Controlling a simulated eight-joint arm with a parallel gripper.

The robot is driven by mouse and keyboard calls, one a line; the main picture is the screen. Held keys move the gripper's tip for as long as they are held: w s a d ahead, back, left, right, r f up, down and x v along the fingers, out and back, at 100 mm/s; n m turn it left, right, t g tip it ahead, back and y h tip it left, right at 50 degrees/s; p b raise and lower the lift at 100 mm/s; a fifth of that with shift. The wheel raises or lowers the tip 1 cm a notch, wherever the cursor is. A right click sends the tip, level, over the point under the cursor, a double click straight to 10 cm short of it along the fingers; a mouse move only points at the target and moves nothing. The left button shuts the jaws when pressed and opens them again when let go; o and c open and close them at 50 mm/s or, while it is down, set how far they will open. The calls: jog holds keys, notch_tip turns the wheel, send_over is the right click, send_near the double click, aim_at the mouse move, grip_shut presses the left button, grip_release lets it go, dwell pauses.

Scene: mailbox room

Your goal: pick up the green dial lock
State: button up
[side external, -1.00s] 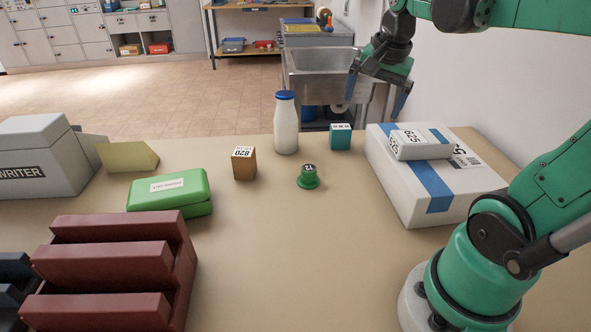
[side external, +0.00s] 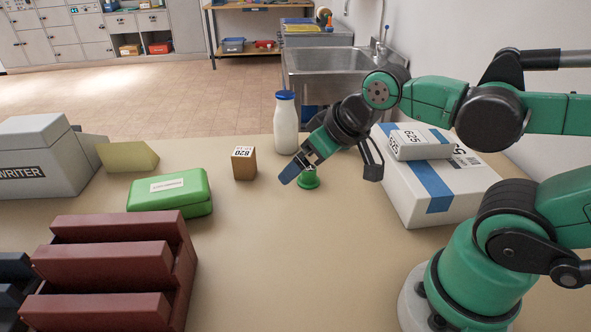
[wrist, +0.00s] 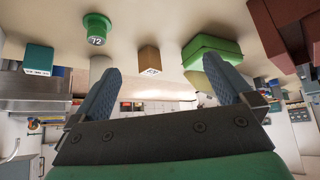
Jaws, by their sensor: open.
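The green dial lock (side external: 309,181) stands on the tan table, between the brown box and the white parcel. Its top is partly hidden behind my gripper in the side view. In the wrist view the green dial lock (wrist: 97,27) appears upside down at the upper left, with the number 72 on it. My gripper (side external: 328,176) is open and empty, above the table and close to the lock in the side view. In the wrist view its two fingers (wrist: 166,86) are spread, and the lock lies outside the gap, beyond the left finger.
A brown box (side external: 244,164) and a white bottle with a blue cap (side external: 286,125) stand left of the lock. Stacked parcels (side external: 437,193) lie to its right. A green case (side external: 168,194) and dark red rack (side external: 112,262) are farther left. The front middle table is clear.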

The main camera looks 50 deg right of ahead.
jog(key=shift+c, duration=1.4)
